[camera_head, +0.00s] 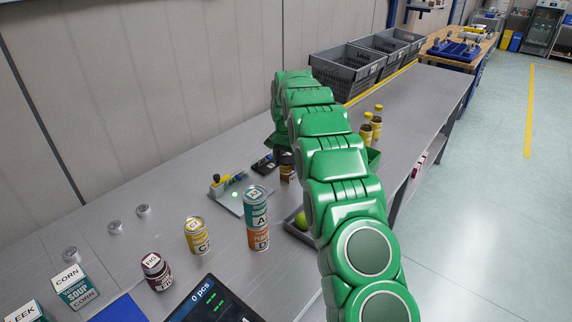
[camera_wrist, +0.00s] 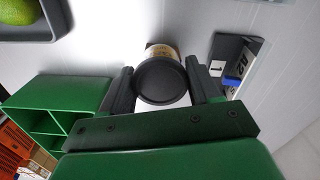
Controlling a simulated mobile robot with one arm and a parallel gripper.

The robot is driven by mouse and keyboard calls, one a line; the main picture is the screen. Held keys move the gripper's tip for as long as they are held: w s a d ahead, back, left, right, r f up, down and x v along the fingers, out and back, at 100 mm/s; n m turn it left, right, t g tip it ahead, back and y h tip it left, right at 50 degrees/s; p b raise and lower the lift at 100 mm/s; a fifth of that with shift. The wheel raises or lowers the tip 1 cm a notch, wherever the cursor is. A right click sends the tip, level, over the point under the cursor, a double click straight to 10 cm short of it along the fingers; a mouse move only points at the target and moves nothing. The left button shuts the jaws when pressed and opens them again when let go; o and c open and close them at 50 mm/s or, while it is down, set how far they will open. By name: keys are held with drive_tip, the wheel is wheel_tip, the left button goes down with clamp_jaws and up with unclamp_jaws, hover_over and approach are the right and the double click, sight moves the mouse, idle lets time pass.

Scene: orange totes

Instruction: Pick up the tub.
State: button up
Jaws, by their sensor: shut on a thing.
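The tub (camera_wrist: 160,80) has a round dark lid and a pale tan side, and it sits between the two fingers of my gripper (camera_wrist: 162,88) in the wrist view. The fingers are shut on it, one at each side, with the lid facing the camera. In the head view the tub (camera_head: 287,174) is a small brown shape with a label below my green hand, partly covered by it and my arm. I cannot tell whether its base touches the table.
A black holder (camera_head: 262,163) and a small stand (camera_head: 227,192) are left of the tub. Stacked cans (camera_head: 257,217) and a yellow can (camera_head: 196,236) stand nearer. A grey tray with a green fruit (camera_head: 301,220), a green bin (camera_head: 374,158) and bottles (camera_head: 367,130) lie around my arm.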

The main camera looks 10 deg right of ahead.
drive_tip(key=shift+r, duration=1.65)
drive_tip(key=shift+s+r, duration=1)
drive_tip(key=shift+r, duration=0.05)
drive_tip(key=shift+s+d+r, duration=0.55)
drive_tip(key=shift+s+r, duration=3.25)
drive_tip(key=shift+s, duration=2.1)
drive_tip(key=m, duration=0.5)
approach(286, 159)
drive_tip(key=s+d, duration=0.2)
drive_tip(key=s, duration=0.2)
drive_tip(key=shift+w+f, duration=1.35)
drive_tip(key=shift+f, duration=0.3)
drive_tip(key=shift+w+f, duration=1.35)
drive_tip(key=shift+f, duration=0.25)
drive_tip(key=shift+w+f, duration=0.1)
drive_tip(key=shift+f, duration=0.05)
